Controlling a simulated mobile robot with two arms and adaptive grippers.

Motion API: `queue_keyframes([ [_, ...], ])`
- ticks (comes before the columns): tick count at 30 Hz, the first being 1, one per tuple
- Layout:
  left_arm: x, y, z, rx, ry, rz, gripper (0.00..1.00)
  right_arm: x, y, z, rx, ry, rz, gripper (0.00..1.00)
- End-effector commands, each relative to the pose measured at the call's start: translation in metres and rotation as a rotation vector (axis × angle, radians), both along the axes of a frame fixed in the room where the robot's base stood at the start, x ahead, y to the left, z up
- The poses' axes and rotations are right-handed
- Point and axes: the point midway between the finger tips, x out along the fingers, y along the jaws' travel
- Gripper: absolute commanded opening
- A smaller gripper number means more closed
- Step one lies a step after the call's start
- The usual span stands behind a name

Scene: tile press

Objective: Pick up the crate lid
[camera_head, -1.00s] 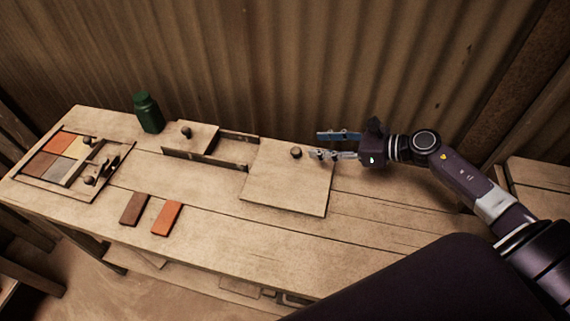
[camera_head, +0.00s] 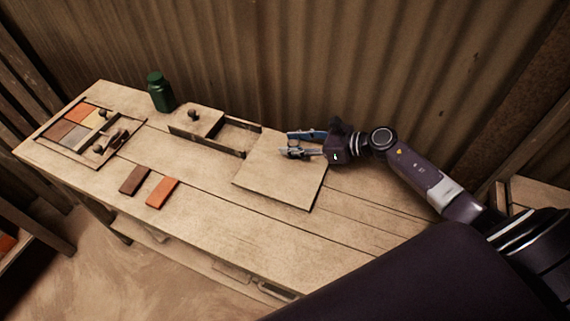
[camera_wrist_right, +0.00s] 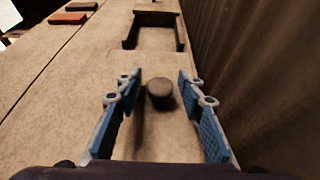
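The crate lid (camera_head: 270,180), a flat square wooden board, lies on the workbench. Its round knob (camera_wrist_right: 159,93) shows in the right wrist view; my fingers mostly hide it in the head view. My right gripper (camera_head: 291,143) is open at the lid's far edge, its blue-padded fingers apart. In the right wrist view the knob is between the two fingers of this gripper (camera_wrist_right: 158,86), with a gap on each side. I cannot tell the exact height of the fingertips above the lid. My left gripper is not in view.
An open wooden box (camera_head: 238,136) with a knobbed board (camera_head: 199,120) stands just left of the lid. A green bottle (camera_head: 160,92), two loose tiles (camera_head: 134,180) (camera_head: 162,192) and a tile frame (camera_head: 76,149) are further left. A corrugated wall rises behind the bench.

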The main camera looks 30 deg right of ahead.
Motion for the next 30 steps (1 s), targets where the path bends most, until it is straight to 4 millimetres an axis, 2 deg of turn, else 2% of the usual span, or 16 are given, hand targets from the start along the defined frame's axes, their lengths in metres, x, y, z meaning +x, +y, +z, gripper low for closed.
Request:
queue_keyframes([
  [1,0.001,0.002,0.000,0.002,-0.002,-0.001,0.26,0.000,0.000,0.000,0.000,0.000,0.000,0.28],
  [9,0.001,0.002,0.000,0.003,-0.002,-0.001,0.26,0.000,0.000,0.000,0.000,0.000,0.000,0.00],
  [20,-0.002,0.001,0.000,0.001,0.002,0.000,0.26,0.000,-0.001,0.005,0.000,-0.002,-0.001,0.00],
  [23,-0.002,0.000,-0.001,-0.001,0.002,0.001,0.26,0.001,-0.001,0.018,-0.003,-0.004,0.000,0.00],
  [30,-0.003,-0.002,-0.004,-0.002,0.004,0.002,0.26,0.000,-0.001,0.066,-0.004,-0.005,0.002,0.00],
])
